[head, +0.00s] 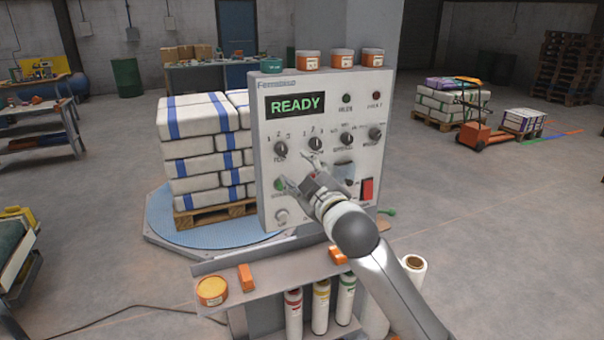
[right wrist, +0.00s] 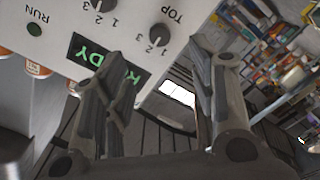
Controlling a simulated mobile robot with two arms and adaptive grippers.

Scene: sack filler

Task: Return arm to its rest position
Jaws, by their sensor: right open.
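My right gripper (head: 301,182) is in front of the lower middle of the grey control panel (head: 262,165) in the head view. Its fingers are apart and hold nothing. My right arm comes in from the lower right and hides part of the panel. The panel's screen (head: 297,105) reads READY in green. Several black knobs, such as the left one (head: 281,149), sit below the screen. In the right wrist view the open gripper (right wrist: 160,95) shows with the screen (right wrist: 105,68) and knobs (right wrist: 159,36) beyond it, turned nearly upside down. My left gripper is not in view.
A ledge (head: 225,287) below the panel holds an orange tub (head: 211,291) and small orange blocks. Colored cylinders (head: 320,306) stand under it. Stacked sacks (head: 195,150) on a pallet stand left of the panel. A pallet truck (head: 480,137) is far right.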

